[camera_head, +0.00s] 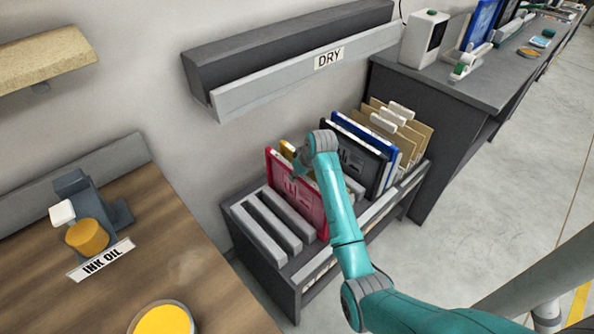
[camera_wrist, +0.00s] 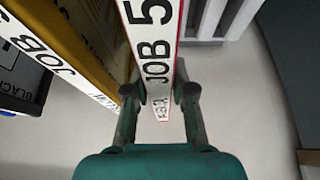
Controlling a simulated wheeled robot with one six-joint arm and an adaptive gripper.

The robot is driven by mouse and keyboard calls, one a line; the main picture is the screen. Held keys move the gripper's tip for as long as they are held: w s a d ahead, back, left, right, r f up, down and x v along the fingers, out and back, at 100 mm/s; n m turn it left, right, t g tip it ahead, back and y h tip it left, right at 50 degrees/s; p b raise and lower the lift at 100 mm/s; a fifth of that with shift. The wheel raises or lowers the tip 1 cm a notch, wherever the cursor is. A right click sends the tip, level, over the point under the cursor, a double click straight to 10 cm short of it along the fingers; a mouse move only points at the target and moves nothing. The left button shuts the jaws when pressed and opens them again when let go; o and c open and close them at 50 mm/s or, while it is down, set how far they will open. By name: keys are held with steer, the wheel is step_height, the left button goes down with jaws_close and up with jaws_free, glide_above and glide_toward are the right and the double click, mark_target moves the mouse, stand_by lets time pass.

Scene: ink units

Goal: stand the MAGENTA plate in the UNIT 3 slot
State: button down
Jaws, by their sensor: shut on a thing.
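The magenta-red plate (camera_head: 290,192) stands upright in the grey floor rack (camera_head: 296,290); I cannot tell whether it is slightly raised. In the wrist view its white top edge (camera_wrist: 155,60) reads "JOB 5" and has thin red borders. My gripper (camera_wrist: 161,92) is shut on this edge, one finger on each side. In the head view my arm reaches down to the plate's top and partly hides the fingers. No slot marked UNIT 3 shows in either view.
A yellow plate (camera_head: 287,149) stands close beside the magenta one, with black (camera_head: 358,160) and blue (camera_head: 372,135) plates to the right. Empty slots lie left. A DRY shelf (camera_head: 290,78) overhangs behind. A wooden bench (camera_head: 185,265) stands left, a dark counter (camera_head: 480,85) right.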

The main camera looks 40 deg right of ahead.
steer(key=shift+f, duration=0.5)
stand_by(0.7)
steer(key=c, duration=0.9)
jaws_free()
steer(key=v, duration=1.2)
step_height(320, 180, up, 5)
steer(key=shift+f, duration=0.1)
